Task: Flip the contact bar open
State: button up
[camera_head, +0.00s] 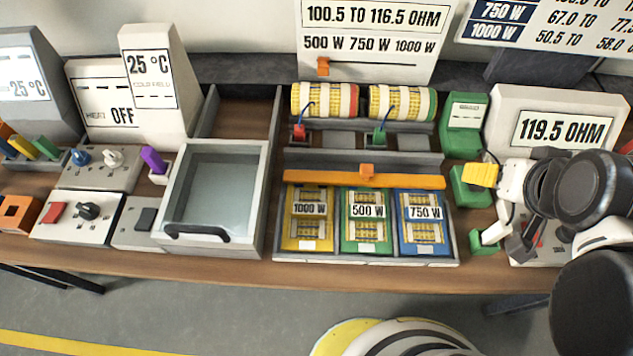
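A long orange bar (340,179) with a small orange knob lies across the back edge of the card tray; I cannot tell whether it is the contact bar. At the right, a yellow block (482,175) sits above a green fixture (470,192), beside my arm. My gripper (508,238) points down at this right-hand station, in front of the ohm meter and far to the right of the orange bar. Its fingers are small and partly covered by my own wrist, so its opening and anything between the fingers are unclear.
The meter (565,130) reads 119.5 OHM. Two yellow wound coils (325,101) lie behind the tray (365,260) of 1000 W, 500 W and 750 W cards. A glass-topped box (212,190) with a dark handle stands left. Switch boxes (80,215) fill the far left.

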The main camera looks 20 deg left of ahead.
aim_at(367, 177)
jog(key=u, duration=0.9)
jog(key=l+u, duration=0.3)
jog(key=u, duration=0.15)
jog(key=k+l+u, duration=0.1)
jog(key=l+u, duration=0.2)
jog(key=u, duration=0.15)
jog(key=k+l+u, duration=0.1)
jog(key=l+u, duration=0.15)
jog(key=u, duration=0.15)
